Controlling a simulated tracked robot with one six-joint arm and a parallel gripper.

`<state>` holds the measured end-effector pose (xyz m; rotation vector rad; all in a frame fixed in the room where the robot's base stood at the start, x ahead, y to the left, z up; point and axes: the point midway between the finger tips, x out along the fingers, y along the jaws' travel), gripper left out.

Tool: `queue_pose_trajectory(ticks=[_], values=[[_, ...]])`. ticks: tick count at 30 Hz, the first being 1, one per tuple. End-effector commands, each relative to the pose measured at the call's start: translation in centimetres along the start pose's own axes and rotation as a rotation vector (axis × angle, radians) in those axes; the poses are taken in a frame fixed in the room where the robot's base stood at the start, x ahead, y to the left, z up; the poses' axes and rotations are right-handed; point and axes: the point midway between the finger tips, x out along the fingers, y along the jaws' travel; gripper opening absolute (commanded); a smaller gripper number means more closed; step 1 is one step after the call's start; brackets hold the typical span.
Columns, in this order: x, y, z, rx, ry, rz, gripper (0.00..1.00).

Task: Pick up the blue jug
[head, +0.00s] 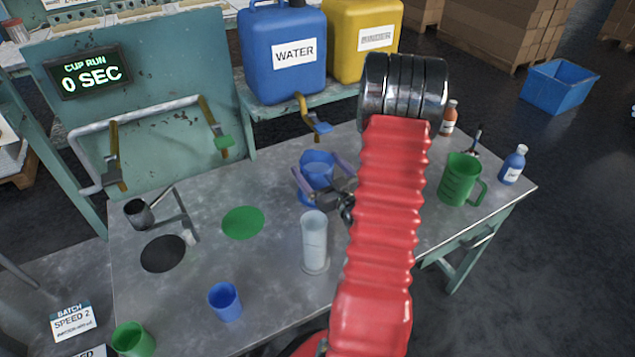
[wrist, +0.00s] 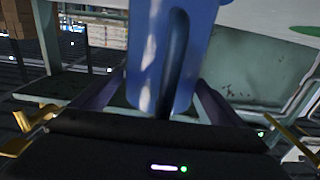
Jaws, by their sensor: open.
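The blue jug (head: 317,168) stands upright near the back middle of the metal table, partly hidden by my gripper. My gripper (head: 322,178) is open, with its two purple-grey fingers on either side of the jug. In the wrist view the jug (wrist: 172,60) fills the middle, its handle facing the camera, and the fingers of my gripper (wrist: 165,98) reach along both sides of it. I cannot tell whether either finger touches the jug.
A clear cylinder (head: 314,243) stands just in front of the jug. A blue cup (head: 225,302) and green cup (head: 133,340) are nearer. A green jug (head: 459,180) and bottles (head: 512,165) stand at right. Taps (head: 312,118) overhang behind. A green disc (head: 243,222) lies left.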

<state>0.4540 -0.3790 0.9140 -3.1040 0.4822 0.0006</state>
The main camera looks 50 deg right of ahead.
Motion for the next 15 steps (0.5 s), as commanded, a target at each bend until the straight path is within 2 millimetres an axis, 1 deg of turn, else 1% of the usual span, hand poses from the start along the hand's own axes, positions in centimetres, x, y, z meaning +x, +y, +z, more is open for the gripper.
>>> queue_pose_trajectory(ticks=[6,8,15], values=[[0.02,-0.07,-0.01,0.0,0.0,-0.001,0.93],[0.03,-0.08,-0.01,0.0,0.0,-0.001,0.9],[0.04,-0.12,-0.01,0.0,0.0,-0.002,0.73]])
